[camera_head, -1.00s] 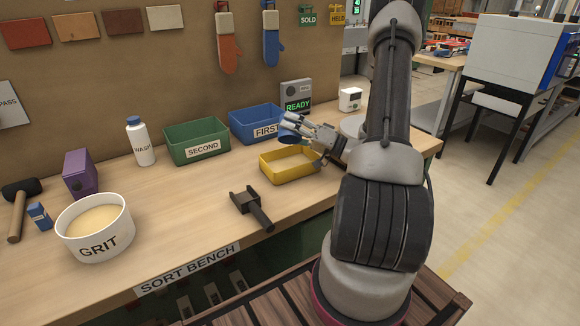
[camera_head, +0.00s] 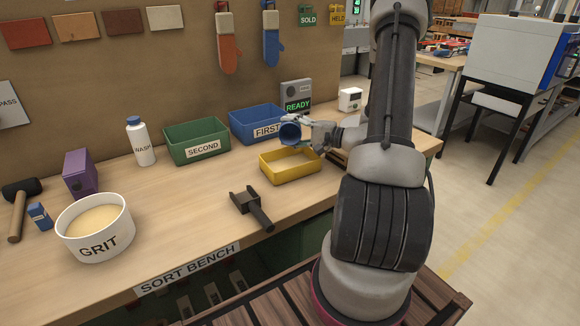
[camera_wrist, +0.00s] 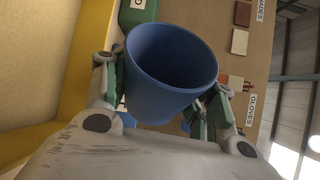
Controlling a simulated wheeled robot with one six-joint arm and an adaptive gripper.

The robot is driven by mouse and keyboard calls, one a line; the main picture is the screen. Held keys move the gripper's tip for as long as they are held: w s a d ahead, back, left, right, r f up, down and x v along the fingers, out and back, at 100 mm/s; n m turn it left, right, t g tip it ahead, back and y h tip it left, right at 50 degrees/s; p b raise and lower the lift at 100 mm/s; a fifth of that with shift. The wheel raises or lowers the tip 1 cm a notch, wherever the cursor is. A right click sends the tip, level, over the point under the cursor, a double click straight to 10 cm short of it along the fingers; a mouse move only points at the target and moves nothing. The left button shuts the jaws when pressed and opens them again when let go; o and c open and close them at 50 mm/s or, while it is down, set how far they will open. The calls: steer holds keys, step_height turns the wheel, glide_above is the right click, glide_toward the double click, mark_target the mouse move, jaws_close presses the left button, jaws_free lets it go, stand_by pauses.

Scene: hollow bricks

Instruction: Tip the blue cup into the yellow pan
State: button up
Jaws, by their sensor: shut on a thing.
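My gripper (camera_head: 303,134) is shut on the cup from the right. In the wrist view, its fingers (camera_wrist: 165,92) press on both sides of the cup (camera_wrist: 168,75). The cup's mouth shows there, and I see only bare blue wall inside. The pan's floor is partly hidden in the head view, so I cannot tell what lies in it.
The blue FIRST bin (camera_head: 249,127) stands close behind the cup, with the green SECOND bin (camera_head: 197,142) to its left. A dark tool (camera_head: 250,206) lies in front of the pan. The white GRIT bowl (camera_head: 96,228) stands far left.

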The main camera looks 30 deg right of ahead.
steer(key=shift+f, duration=0.1)
steer(key=m, duration=0.1)
steer(key=m+g, duration=0.1)
steer(key=m, duration=0.1)
steer(key=m+g, duration=0.1)
steer(key=shift+w+d+m, duration=0.2)
steer(key=shift+w+m, duration=0.05)
steer(key=shift+m, duration=0.05)
steer(key=shift+s+a+m+g, duration=0.1)
steer(key=shift+m+g, duration=0.7)
steer(key=shift+m, duration=0.4)
steer(key=shift+s+m+g, duration=0.1)
steer(key=shift+m+g, duration=0.4)
steer(key=shift+m, duration=0.1)
steer(key=m+g, duration=0.1)
steer(key=s+a+f+m+g+y, duration=0.1)
steer(key=m, duration=0.1)
steer(key=shift+m, duration=0.3)
steer(key=shift+s, duration=0.1)
